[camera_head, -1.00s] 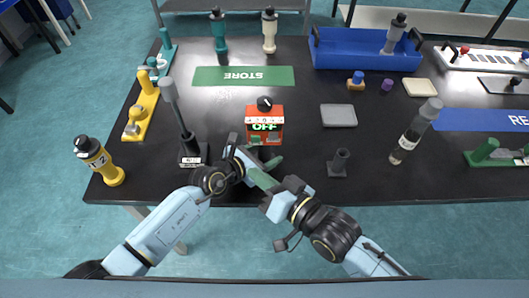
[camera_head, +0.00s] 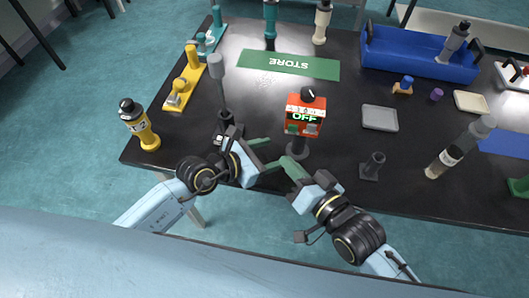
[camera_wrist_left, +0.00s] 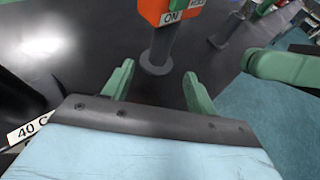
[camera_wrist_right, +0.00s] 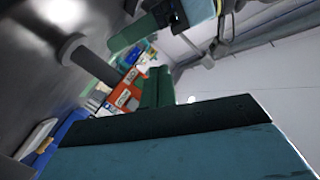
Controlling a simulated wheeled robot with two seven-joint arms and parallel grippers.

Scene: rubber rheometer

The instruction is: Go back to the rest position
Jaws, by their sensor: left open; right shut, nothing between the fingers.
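The two grippers are close together but apart.
Open floor lies in front of the table.

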